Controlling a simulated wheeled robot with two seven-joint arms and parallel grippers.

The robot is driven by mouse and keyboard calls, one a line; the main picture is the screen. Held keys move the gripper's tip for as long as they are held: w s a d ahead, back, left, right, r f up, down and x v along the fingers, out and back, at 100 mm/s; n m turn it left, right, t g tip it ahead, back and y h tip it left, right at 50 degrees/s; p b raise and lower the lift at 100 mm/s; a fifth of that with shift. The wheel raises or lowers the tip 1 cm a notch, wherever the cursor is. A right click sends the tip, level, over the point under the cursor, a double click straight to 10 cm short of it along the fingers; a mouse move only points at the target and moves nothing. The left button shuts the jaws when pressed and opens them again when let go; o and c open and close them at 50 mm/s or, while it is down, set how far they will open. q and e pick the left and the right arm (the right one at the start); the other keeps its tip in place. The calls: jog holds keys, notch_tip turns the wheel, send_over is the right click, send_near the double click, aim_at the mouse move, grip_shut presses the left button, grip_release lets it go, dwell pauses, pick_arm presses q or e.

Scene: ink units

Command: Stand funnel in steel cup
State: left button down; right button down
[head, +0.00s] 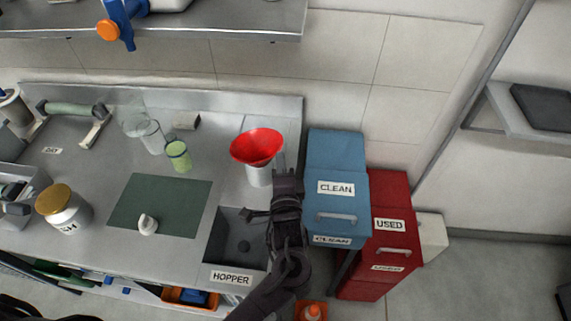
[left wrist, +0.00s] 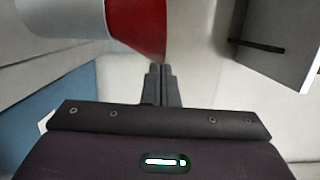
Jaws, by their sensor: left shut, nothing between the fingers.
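The red funnel (head: 257,146) stands with its wide mouth up in the steel cup (head: 258,176) at the back right of the counter. Its lower part is hidden inside the cup. Both also show in the left wrist view, the funnel (left wrist: 138,25) at the top and the cup (left wrist: 62,16) at the top left. My left gripper (head: 281,163) is shut and empty just right of the funnel and cup. In the left wrist view its fingertips (left wrist: 160,69) lie close to the funnel's red edge; I cannot tell whether they touch. My right gripper is not in view.
The sunken hopper (head: 236,240) lies in front of the cup. The blue CLEAN bin (head: 337,170) and red USED bin (head: 391,205) stand to the right. A green mat (head: 180,214) with a small white object (head: 147,225), and a green cup (head: 178,156), are to the left.

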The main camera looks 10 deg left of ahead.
aim_at(261, 162)
pick_arm(q)
jog(key=shift+w+a+p, duration=0.35)
jog(key=shift+a, duration=0.25)
jog(key=shift+w+a+p, duration=0.3)
jog(key=shift+a+p, duration=0.05)
jog(key=shift+a, duration=0.2)
jog(key=shift+w, duration=0.1)
